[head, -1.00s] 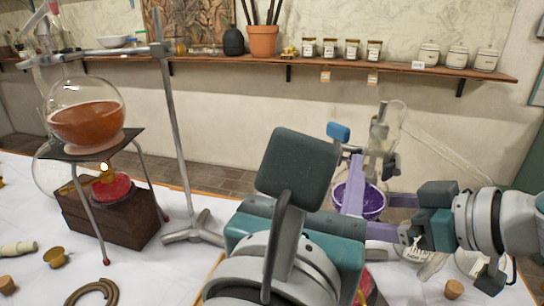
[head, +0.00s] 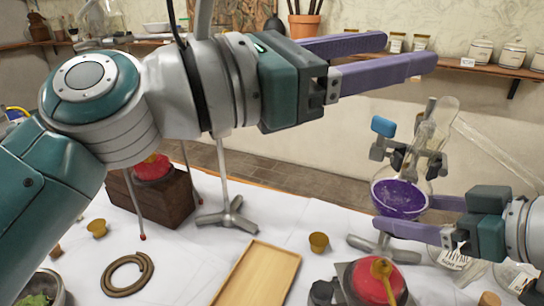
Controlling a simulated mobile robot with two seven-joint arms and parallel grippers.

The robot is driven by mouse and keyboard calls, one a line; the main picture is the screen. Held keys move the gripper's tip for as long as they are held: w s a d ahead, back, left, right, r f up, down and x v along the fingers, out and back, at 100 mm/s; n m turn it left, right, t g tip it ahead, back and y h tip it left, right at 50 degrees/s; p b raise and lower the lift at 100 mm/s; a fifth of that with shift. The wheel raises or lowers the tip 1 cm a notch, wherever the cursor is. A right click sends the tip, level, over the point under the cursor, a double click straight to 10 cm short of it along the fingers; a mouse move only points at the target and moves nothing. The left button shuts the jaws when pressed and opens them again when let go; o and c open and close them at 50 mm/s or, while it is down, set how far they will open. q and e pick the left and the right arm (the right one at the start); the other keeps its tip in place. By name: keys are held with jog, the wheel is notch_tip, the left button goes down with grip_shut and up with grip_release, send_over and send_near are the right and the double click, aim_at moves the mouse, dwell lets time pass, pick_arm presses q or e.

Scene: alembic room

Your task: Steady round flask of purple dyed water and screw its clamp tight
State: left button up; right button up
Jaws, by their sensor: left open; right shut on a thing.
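The round flask of purple dyed water (head: 400,199) stands right of centre, its glass neck rising up and right. A metal clamp with a blue knob (head: 383,126) is at the neck on a stand with a grey tripod foot (head: 378,246). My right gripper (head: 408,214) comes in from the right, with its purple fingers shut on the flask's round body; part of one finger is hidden. My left gripper (head: 408,52) is open and empty, held high, above and apart from the knob, its fingers pointing right.
A red burner-like piece (head: 375,282), a wooden tray (head: 262,272), a small brass cup (head: 318,242) and a coiled hose (head: 127,274) lie on the white table. Another tripod foot (head: 228,216) stands behind the tray. A wall shelf with jars (head: 480,52) is behind.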

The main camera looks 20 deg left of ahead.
aim_at(382, 126)
pick_arm(q)
jog(key=s+a+f+g+y, duration=0.1)
jog(key=a+f+g+y, duration=0.3)
jog(key=a, duration=0.4)
jog(key=shift+n+g+h, duration=0.3)
jog(key=shift+n+g, duration=0.1)
jog(key=shift+n, duration=0.1)
jog(key=x, duration=1.1)
jog(key=shift+w+d+f, duration=0.15)
jog(key=shift+f, duration=0.05)
jog(key=v, duration=1.1)
jog(key=s+a+f+m+g+y, duration=0.2)
jog(key=s+f+m+y, duration=0.2)
jog(key=s+f+m, duration=0.4)
jog(key=s+a+f+m+g+y, duration=0.2)
jog(key=s+f+m+y, duration=0.2)
jog(key=s+f+m, duration=0.5)
jog(key=m, duration=0.5)
jog(key=shift+s+a+g, duration=0.2)
jog(key=shift+a+g, duration=0.1)
jog(key=shift+a, duration=0.05)
